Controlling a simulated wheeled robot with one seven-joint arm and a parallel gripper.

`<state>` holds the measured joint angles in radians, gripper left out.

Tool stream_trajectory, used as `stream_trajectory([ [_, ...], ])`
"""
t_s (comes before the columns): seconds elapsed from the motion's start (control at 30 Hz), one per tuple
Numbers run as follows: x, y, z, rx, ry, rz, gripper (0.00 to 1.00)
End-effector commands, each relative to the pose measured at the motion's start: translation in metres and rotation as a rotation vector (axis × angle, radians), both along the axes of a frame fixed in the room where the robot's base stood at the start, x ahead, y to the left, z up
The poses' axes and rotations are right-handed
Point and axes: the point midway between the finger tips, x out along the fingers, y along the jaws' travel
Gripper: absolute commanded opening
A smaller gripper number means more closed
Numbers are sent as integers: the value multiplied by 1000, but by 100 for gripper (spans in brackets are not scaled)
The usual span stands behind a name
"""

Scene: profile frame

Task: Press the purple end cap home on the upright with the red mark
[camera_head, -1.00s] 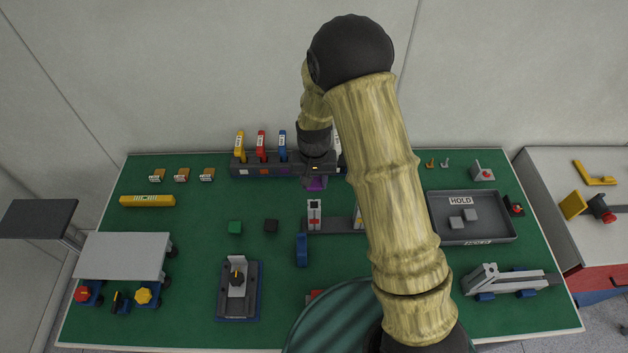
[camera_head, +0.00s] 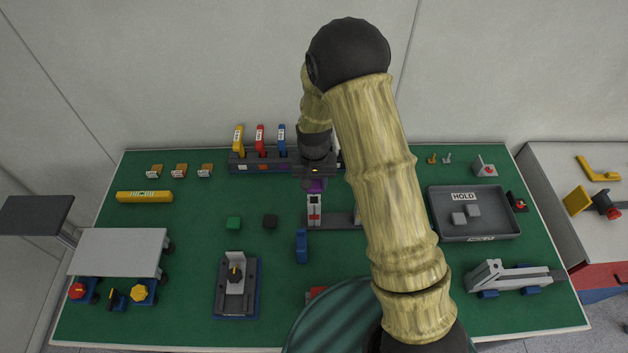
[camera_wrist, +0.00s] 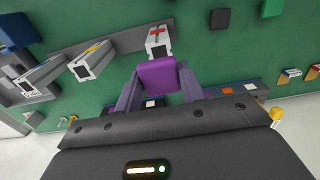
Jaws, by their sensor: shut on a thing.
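The purple end cap (camera_head: 316,186) is held in my gripper (camera_wrist: 160,88), whose fingers are shut on its sides. The upright with the red mark (camera_head: 314,208) stands on a grey frame just in front of the cap. In the wrist view the cap (camera_wrist: 158,74) is close to the top of this upright (camera_wrist: 158,38) and overlaps its near edge, and the red mark still shows. I cannot tell whether cap and upright touch. The upright with the yellow mark (camera_wrist: 92,58) stands to its left in the wrist view.
A rack (camera_head: 246,166) with yellow, red and blue tagged pieces stands behind the frame. A blue block (camera_head: 302,246) lies in front of it. Green (camera_head: 233,223) and black (camera_head: 270,221) cubes lie to the left. A grey HOLD tray (camera_head: 434,212) is at the right.

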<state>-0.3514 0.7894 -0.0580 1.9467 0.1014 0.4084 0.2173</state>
Motion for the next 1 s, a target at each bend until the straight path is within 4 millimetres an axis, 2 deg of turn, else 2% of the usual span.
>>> stream_trajectory([
  [0.1, 0, 0, -13, 0, 0, 0, 14],
  [0.4, -1, -1, -32, -2, 1, 0, 14],
  [1.0, -1, 0, -34, -2, 0, 0, 14],
])
